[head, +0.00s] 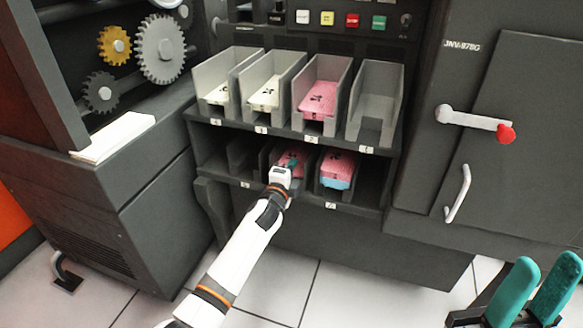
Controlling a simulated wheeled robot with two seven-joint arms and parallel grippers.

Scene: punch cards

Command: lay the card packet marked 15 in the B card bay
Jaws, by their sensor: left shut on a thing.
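My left gripper (292,165) is shut on a pink card packet (298,156) at the lower row of bays. The gripper hides part of that packet, and its dark mark is too small to read. Another pink packet (338,165) lies to its right on the same row, with a blue layer under it. In the upper row a pink packet (318,98) sits in the third bay from the left. The bay labels are too small to read surely, so I cannot tell which is B. My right gripper (527,290) is open and empty at the bottom right.
Cream packets lie in the first upper bay (208,76) and second upper bay (253,74). The rightmost upper bay (385,75) is empty. A cabinet with a red-knobbed lever (470,117) stands at the right. Gears (159,50) are at the upper left.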

